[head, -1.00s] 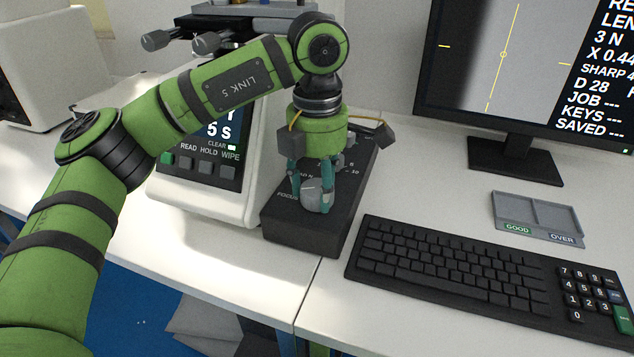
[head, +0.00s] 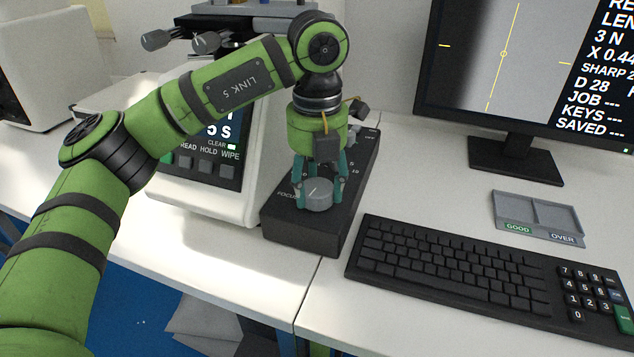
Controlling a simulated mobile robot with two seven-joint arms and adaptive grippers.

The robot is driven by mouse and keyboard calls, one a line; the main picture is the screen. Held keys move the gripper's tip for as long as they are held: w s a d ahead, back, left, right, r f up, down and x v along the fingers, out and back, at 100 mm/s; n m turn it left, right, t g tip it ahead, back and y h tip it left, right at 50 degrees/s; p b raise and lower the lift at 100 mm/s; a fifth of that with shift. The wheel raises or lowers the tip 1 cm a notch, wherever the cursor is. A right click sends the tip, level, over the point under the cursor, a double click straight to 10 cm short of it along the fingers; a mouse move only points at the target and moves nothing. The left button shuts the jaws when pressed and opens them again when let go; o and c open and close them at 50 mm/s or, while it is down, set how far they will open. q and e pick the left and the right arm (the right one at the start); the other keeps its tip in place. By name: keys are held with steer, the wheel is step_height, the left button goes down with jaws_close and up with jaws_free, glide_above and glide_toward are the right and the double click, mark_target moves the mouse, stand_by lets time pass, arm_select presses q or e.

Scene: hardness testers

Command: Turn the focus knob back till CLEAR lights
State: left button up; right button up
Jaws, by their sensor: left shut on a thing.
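The focus knob (head: 318,201) is a round grey knob with a white pointer line, on the front of a black control box (head: 303,237) marked FOCUS. My left gripper (head: 320,192) reaches down onto it, its teal fingers shut around the knob's sides. On the tester's display panel (head: 217,172), a small bright white patch shows beside the word CLEAR (head: 217,143). My arm covers part of that panel. The monitor (head: 500,75) reads SHARP 2, with further digits cut off at the picture's edge. My right gripper is not in view.
A black keyboard (head: 450,270) lies right of the control box. A grey tray (head: 538,215) marked GOOD and OVER is behind the keyboard. The white tester body (head: 215,205) stands close left of the box. The table's front edge is near.

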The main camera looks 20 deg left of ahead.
mark_target(318, 186)
arm_select(q)
steer(key=shift+f+n, duration=0.15)
steer(key=shift+n, duration=0.95)
steer(key=o, duration=1.1)
steer(key=shift+o, duration=0.2)
steer(key=shift+r, duration=0.2)
step_height(318, 186, up, 12)
steer(key=shift+f, duration=0.1)
